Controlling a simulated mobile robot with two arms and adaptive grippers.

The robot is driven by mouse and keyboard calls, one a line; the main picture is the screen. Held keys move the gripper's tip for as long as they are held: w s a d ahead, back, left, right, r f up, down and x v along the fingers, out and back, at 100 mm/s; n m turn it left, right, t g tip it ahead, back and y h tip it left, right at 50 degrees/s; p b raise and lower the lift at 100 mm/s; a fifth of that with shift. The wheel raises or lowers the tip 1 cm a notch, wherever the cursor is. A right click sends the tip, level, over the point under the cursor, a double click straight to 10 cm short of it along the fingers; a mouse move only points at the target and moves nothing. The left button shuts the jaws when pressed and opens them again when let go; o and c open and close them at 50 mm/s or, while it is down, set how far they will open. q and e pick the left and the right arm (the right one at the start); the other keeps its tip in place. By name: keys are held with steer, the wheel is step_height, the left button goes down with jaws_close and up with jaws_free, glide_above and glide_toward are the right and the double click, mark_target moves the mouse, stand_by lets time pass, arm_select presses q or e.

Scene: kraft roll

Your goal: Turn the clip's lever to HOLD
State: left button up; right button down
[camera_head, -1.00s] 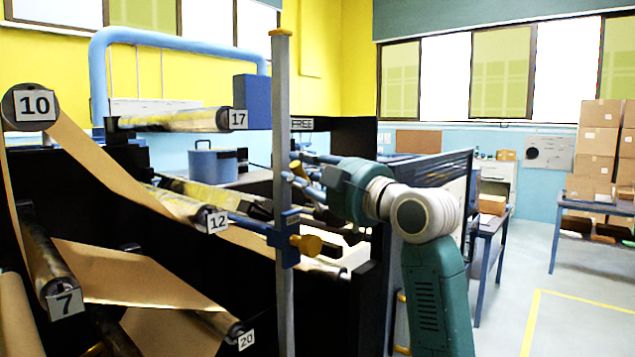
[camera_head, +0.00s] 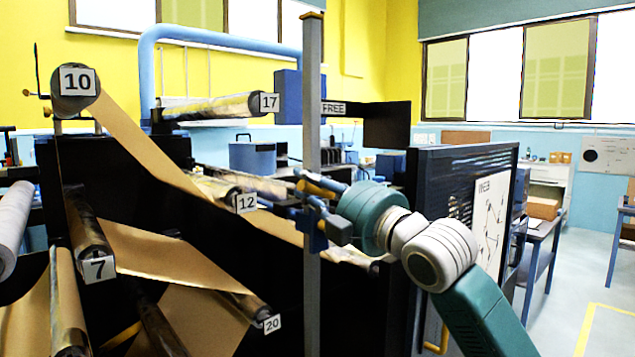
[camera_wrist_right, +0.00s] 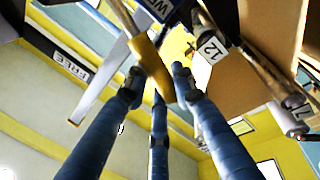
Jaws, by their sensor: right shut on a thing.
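A tall grey post (camera_head: 313,120) carries a blue clip (camera_head: 314,222) in the head view. The clip's gold lever (camera_head: 316,188) shows just above it, partly covered by fingers. My right gripper (camera_head: 306,196) reaches in from the right, and its blue fingers are at the lever. In the right wrist view the lever is a gold bar (camera_wrist_right: 150,62) crossing between the blue fingertips (camera_wrist_right: 158,82), which are shut on it. A sign reading FREE (camera_head: 333,108) stands right of the post, higher than the clip. No HOLD marking is legible. My left gripper is not in view.
Rollers labelled 10 (camera_head: 76,82), 17 (camera_head: 215,107), 12 (camera_head: 246,202), 7 (camera_head: 90,240) and 20 (camera_head: 270,323) carry brown paper left of the post. A dark panel (camera_head: 432,230) stands close behind my right arm. Open floor (camera_head: 600,270) lies at the far right.

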steer(key=shift+a+f, duration=0.15)
steer(key=shift+f, duration=0.3)
steer(key=c, duration=1.6)
jaws_free()
steer(key=shift+o, duration=0.8)
steer(key=shift+s+r, duration=0.1)
steer(key=shift+r, duration=0.1)
steer(key=shift+r, duration=0.1)
steer(key=shift+s+d, duration=0.4)
steer(key=v, duration=1.1)
steer(key=shift+a, duration=0.1)
